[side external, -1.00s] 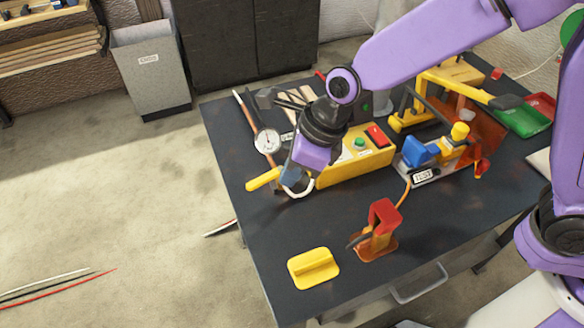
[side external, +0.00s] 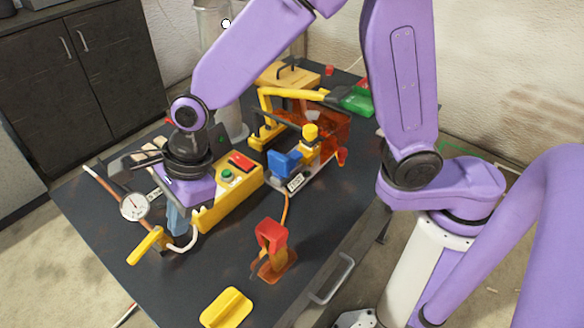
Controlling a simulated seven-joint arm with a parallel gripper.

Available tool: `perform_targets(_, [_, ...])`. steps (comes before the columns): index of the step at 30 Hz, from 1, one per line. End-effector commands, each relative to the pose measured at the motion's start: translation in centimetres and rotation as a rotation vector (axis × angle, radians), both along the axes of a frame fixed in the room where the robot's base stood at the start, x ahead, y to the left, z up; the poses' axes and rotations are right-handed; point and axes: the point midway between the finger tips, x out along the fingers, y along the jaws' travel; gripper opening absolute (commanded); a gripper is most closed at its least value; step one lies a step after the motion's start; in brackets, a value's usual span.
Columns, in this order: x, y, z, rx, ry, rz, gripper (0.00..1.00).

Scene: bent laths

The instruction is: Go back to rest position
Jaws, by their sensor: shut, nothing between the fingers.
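My gripper (side external: 178,222) points down over the dark worktable (side external: 110,205), at the left end of the yellow box with the green and red buttons (side external: 232,190). Its fingers are shut with nothing seen between them. They are partly hidden by my purple wrist and the box. A white curved cable or hose lies just below the fingertips. I cannot tell whether the fingers touch the box or the table. My arm reaches across the table from the right, bent at the elbow.
A round dial gauge (side external: 134,207) and a yellow handle (side external: 147,246) lie left of my gripper. A red clamp-like tool (side external: 272,250) and a yellow block (side external: 226,307) stand in front. A blue and yellow device (side external: 292,160) and a yellow-framed tool (side external: 290,95) stand to the right.

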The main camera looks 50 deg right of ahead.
Motion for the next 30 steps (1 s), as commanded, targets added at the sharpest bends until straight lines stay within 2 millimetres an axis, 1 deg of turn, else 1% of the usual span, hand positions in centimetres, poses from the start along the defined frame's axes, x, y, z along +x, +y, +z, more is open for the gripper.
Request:
perform_targets(1, [-0.2,-0.9,0.3,-0.018,-0.018,0.088,0.00])
perform_targets(3, [-0.7,-2.0,0.6,-0.044,-0.045,0.217,0.00])
perform_targets(8, [-2.0,-4.7,1.2,-0.100,-0.101,0.511,0.00])
perform_targets(14, [-4.0,-8.6,1.9,-0.161,-0.171,0.883,0.00])
perform_targets(23, [-7.7,-15.1,2.7,-0.235,-0.264,1.440,0.00])
perform_targets(30, [-11.3,-20.4,3.1,-0.275,-0.332,1.888,0.00])
